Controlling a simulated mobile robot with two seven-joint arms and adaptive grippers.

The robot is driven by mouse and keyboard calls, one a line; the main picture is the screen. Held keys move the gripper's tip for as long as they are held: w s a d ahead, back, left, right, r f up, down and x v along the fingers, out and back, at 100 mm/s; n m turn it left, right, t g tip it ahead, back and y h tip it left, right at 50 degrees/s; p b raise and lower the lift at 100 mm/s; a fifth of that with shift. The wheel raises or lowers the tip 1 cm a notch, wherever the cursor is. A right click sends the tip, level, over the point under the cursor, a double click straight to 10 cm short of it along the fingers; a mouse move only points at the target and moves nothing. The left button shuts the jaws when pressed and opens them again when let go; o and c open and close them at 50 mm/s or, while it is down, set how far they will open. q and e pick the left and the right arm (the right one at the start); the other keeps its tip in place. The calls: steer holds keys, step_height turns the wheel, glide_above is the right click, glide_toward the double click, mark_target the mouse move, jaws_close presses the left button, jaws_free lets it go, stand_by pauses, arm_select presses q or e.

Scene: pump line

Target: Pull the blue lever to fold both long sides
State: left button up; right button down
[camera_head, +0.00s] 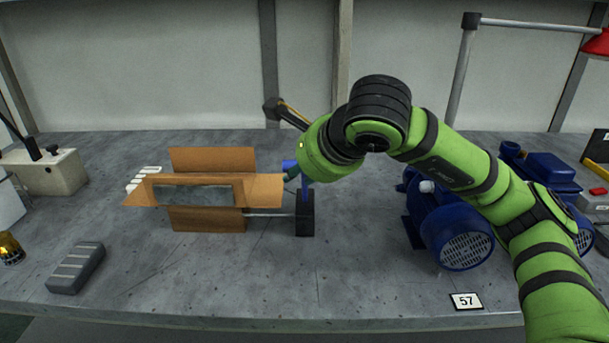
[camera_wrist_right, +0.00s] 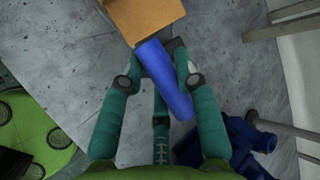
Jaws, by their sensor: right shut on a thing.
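In the right wrist view my right gripper's teal fingers (camera_wrist_right: 158,68) are around the blue lever (camera_wrist_right: 166,82), one on each side. A carton flap (camera_wrist_right: 145,14) shows just beyond the lever. My left gripper is in neither view.
Blue motors (camera_head: 452,225) stand on the right of the bench under my right arm. A grey block (camera_head: 76,268) lies at the front left, and a beige box with a black handle (camera_head: 45,172) stands behind it.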

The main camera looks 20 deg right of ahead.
steer(key=shift+a, duration=0.3)
steer(key=c, duration=1)
jaws_free()
steer(key=shift+o, duration=0.5)
steer(key=shift+w+a, duration=0.1)
steer(key=shift+a, duration=0.15)
steer(key=shift+s+d, duration=0.2)
steer(key=shift+d, duration=0.05)
steer(key=v, duration=1.1)
steer(key=shift+s+r, duration=0.2)
steer(key=shift+r, duration=0.1)
